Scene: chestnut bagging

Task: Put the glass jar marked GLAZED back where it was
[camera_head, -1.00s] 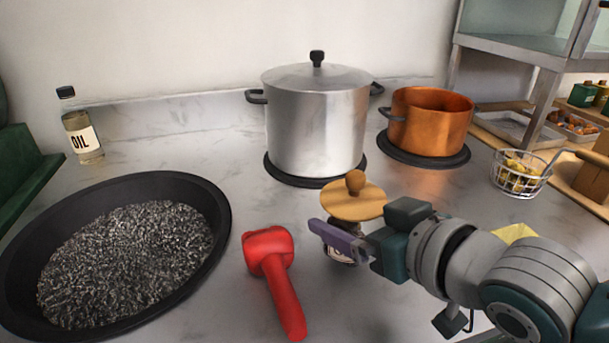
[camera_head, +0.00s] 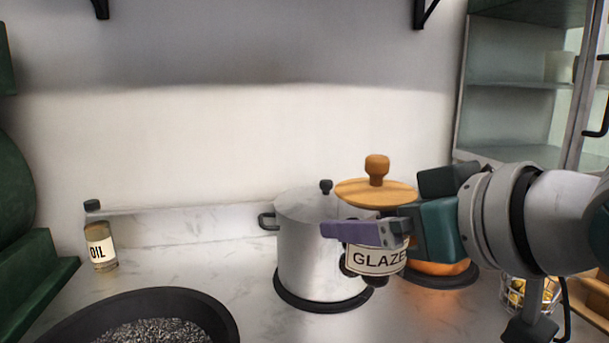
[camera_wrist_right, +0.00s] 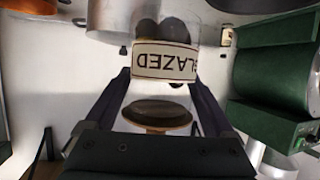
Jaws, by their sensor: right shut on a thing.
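The glass jar marked GLAZED (camera_head: 378,261) has a wooden lid with a round knob and dark chestnuts inside. My right gripper (camera_head: 362,230) is shut on the jar below its lid and holds it up in front of the steel pot. In the right wrist view the jar (camera_wrist_right: 166,60) is between the two fingers (camera_wrist_right: 160,95), its label upside down in the picture. The jar looks upright in the head view. My left gripper is not in view.
The steel pot (camera_head: 305,255) stands on a dark round base behind the jar. A copper pot (camera_head: 437,268) is partly hidden behind my right arm. An oil bottle (camera_head: 100,244) and a black pan (camera_head: 130,305) are at left. A shelf unit (camera_head: 515,110) stands at right.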

